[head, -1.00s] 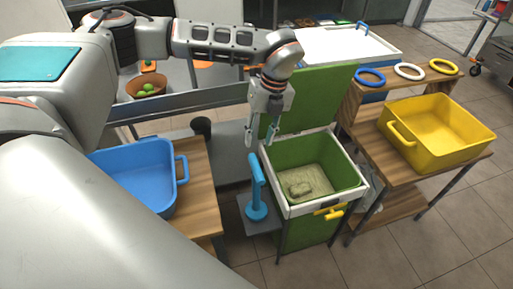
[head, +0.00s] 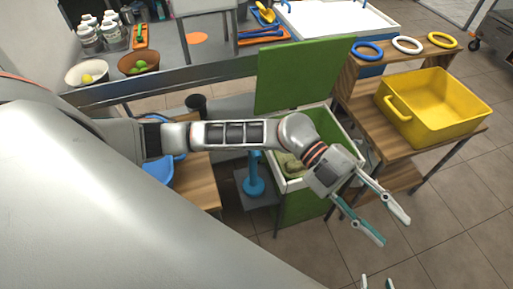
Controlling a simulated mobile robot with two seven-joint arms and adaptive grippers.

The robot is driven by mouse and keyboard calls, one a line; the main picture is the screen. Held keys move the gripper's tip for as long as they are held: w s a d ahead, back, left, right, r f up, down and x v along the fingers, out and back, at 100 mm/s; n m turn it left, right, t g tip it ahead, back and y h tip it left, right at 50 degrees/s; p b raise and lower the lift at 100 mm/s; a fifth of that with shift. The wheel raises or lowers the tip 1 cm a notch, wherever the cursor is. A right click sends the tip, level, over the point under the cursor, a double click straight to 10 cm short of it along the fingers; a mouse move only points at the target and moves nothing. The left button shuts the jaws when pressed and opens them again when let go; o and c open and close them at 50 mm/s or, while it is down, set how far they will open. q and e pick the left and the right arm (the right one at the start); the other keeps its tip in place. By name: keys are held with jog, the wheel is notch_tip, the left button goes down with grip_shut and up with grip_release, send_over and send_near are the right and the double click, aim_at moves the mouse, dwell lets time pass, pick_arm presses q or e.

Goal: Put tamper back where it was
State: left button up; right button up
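The blue tamper (head: 254,181) stands upright on a small grey side shelf (head: 258,202) at the left of the green press box (head: 300,217). My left forearm hides part of the tamper's top. The box has a white rim and its green lid (head: 305,72) is raised; lumpy pale green material (head: 289,165) lies inside, partly hidden by my arm. My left gripper (head: 392,231) is open and empty, in front and right of the box, well apart from the tamper. My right gripper (head: 377,283) shows only its fingertips at the bottom edge, spread apart with nothing visible between them.
A wooden stand at right holds a yellow tub (head: 437,105) and blue, white and yellow rings (head: 408,45). A blue tub (head: 158,171) on a wooden table (head: 200,188) is mostly hidden by my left arm. Bare floor lies at the lower right.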

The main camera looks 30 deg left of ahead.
pick_arm(q)
jog(key=w+a+r+n+t+h, duration=0.25)
jog(key=w+n+t+h, duration=0.25)
jog(key=w+n+t, duration=0.5)
jog(key=w+a+f+n+t+y, duration=0.2)
jog(key=a+f+n+t+y, duration=0.7)
jog(key=a+f+n+t, duration=0.15)
jog(key=s+a+f+n+g+y, duration=0.1)
jog(key=s+a+f+n+y, duration=0.1)
jog(key=f, duration=0.5)
jog(key=s+a+f+n+g+y, duration=0.2)
jog(key=s+a+f+y, duration=0.2)
jog(key=s+a+f, duration=0.3)
jog(key=s+a+f+n+g+y, duration=0.1)
jog(key=s+a+f+n+y, duration=0.1)
jog(key=a+f, duration=0.4)
notch_tip(320, 180, down, 2)
jog(key=s+y, duration=0.1)
jog(key=s, duration=0.1)
jog(key=shift+s+a+f+n, duration=0.15)
jog(key=shift+s+n, duration=0.15)
jog(key=shift+n, duration=0.05)
jog(key=shift+g, duration=0.25)
jog(key=shift+c, duration=1)
jog(key=shift+w+d, duration=0.2)
jog(key=shift+d, duration=0.15)
